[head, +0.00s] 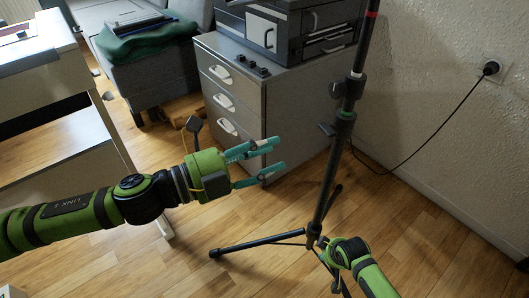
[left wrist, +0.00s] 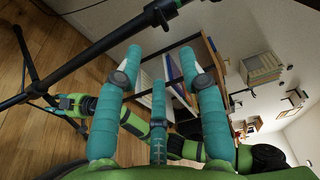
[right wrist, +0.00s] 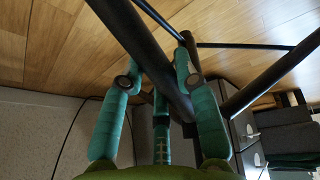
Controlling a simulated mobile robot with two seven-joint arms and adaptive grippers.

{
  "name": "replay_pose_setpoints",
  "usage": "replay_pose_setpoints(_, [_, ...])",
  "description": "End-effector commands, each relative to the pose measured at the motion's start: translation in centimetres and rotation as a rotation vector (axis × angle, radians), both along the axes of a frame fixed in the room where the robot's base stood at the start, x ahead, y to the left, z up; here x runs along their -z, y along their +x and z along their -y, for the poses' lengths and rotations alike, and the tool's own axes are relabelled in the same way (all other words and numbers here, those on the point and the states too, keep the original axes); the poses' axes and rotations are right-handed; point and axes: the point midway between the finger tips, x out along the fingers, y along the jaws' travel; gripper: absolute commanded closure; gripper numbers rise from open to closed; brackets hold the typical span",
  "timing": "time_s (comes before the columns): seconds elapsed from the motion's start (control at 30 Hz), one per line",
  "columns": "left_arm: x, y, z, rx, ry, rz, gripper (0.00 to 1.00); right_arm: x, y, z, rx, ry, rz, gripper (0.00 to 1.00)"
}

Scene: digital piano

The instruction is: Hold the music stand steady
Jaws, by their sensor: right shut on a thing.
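The music stand (head: 329,180) is a black pole on tripod legs, standing upright on the floor. My left gripper (head: 279,160) is open and empty, to the left of the pole and apart from it. In the left wrist view the pole (left wrist: 100,47) crosses beyond the open fingers (left wrist: 158,55). My right gripper (head: 326,250) is low on the stand near the tripod hub. In the right wrist view its fingers (right wrist: 155,60) are on either side of the black pole (right wrist: 137,48) and shut on it. The top of the stand is out of the head view.
A grey drawer cabinet (head: 279,106) with a black printer (head: 290,30) on top stands behind the stand. A power cord (head: 433,147) runs from a wall plug. A tripod leg (head: 255,243) reaches left across the wooden floor. A white desk (head: 42,55) is at left.

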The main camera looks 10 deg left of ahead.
Motion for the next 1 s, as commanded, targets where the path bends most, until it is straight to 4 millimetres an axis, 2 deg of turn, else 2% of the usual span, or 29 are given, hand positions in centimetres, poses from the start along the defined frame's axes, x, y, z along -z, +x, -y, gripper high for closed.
replay_pose_setpoints(0.27, [0.0,0.0,0.0,0.0,0.0,0.0,0.6,-0.1,0.1,-0.1,0.001,0.002,0.002,1.0])
replay_pose_setpoints(0.3, [0.0,0.0,0.0,-0.001,0.0,0.0,0.6,-0.1,0.1,-0.1,0.001,0.002,0.002,0.65])
replay_pose_setpoints(0.37, [0.0,0.0,0.0,-0.001,0.0,0.0,0.6,-0.1,0.1,-0.1,0.001,0.002,0.002,0.42])
replay_pose_setpoints(0.73, [-0.1,0.0,0.0,-0.001,0.0,0.0,0.6,-0.1,0.0,0.0,0.0,0.001,0.001,0.42])
replay_pose_setpoints(1.0, [-1.9,0.0,0.0,-0.001,0.0,0.0,0.6,-1.4,-0.5,0.1,0.0,-0.001,-0.001,0.42])
